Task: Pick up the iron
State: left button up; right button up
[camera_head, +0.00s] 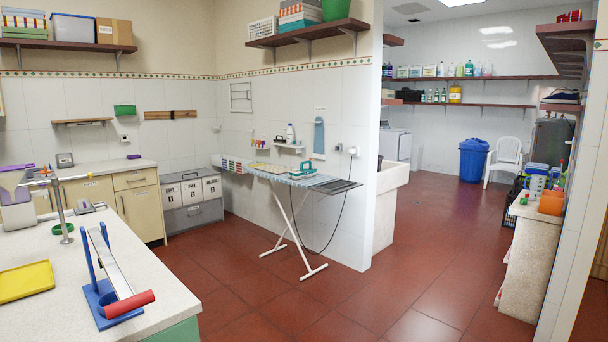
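The iron (304,171) is small in the picture, teal and white, and rests on the ironing board (275,175). The board stands open on white legs against the tiled wall, near the middle of the room. A dark cord hangs in a loop from the right end of the board up to the wall outlet. Neither of my grippers shows in the head view.
A counter (165,270) fills the lower left, with a yellow tray (26,281) and a blue stand with a red roller (129,304). Red tiled floor (350,300) lies open in front of the board and to the right. A stone washboard counter (530,250) stands at the right.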

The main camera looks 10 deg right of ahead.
aim_at(303, 174)
jog(key=i+l+z, duration=0.1)
jog(key=i+z, duration=0.4)
jog(key=i, duration=0.4)
jog(key=i+j+z, duration=0.2)
jog(key=i+z, duration=0.3)
jog(key=i, duration=0.35)
jog(key=i+u, duration=0.25)
jog(key=i, duration=0.25)
jog(key=i+u, duration=0.25)
jog(key=i, duration=0.3)
jog(key=i+l+u, duration=0.2)
jog(key=i, duration=0.3)
jog(key=i+j+u, duration=0.1)
jog(key=i+u, duration=0.2)
jog(key=i, duration=0.95)
